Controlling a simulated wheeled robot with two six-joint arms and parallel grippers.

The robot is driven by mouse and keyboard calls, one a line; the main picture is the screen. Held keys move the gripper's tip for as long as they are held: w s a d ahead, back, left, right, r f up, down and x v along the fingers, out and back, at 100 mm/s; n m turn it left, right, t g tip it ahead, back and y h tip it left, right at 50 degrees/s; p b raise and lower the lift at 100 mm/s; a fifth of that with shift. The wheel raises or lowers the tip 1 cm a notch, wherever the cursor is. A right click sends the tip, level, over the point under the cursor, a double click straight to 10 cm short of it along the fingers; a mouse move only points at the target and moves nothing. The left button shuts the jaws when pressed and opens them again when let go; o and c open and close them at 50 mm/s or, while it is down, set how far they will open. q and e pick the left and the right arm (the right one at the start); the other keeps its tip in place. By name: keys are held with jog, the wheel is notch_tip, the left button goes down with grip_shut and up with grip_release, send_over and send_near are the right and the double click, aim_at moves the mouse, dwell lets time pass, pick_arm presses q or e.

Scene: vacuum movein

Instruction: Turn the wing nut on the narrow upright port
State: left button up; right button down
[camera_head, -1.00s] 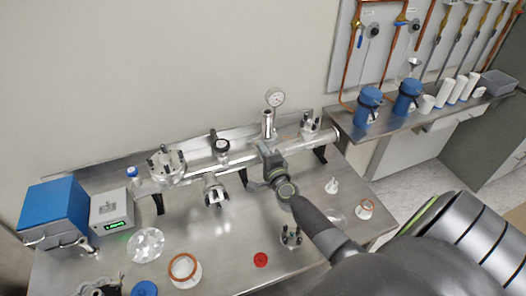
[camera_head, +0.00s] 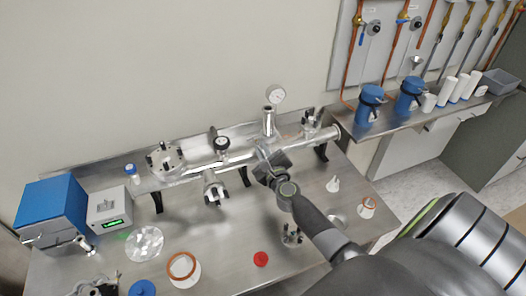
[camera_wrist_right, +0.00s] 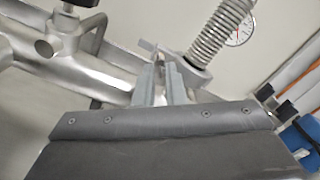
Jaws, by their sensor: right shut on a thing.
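The narrow upright port (camera_head: 268,122) is a slim metal tube with a ribbed section, rising from the horizontal metal pipe. It also shows in the right wrist view as a ribbed, spring-like tube (camera_wrist_right: 209,36). A clamp ring (camera_wrist_right: 193,72) sits around its base. My right gripper (camera_head: 262,150) is at the front of this base. In the right wrist view its two fingers (camera_wrist_right: 160,78) are close together, shut on the wing nut (camera_wrist_right: 147,46), a small light-grey tab showing past the fingertips. The fingers hide most of the nut. My left gripper is not in view.
Other pipe fittings (camera_head: 166,160) and a flanged port (camera_head: 310,122) rise on either side. A blue box (camera_head: 55,207), a red cap (camera_head: 261,259) and white fittings (camera_head: 333,185) stand on the metal bench.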

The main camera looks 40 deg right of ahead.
jog(key=m, duration=0.3)
jog(key=m+b, duration=0.1)
jog(key=m, duration=0.1)
jog(key=shift+a+f+m, duration=0.15)
jog(key=shift+a+m, duration=0.05)
jog(key=shift+m, duration=0.2)
dwell(0.4)
jog(key=c, duration=1.8)
grip_release()
jog(key=shift+w, duration=0.1)
jog(key=b+v, duration=0.1)
jog(key=v, duration=1.6)
jog(key=shift+s, duration=0.25)
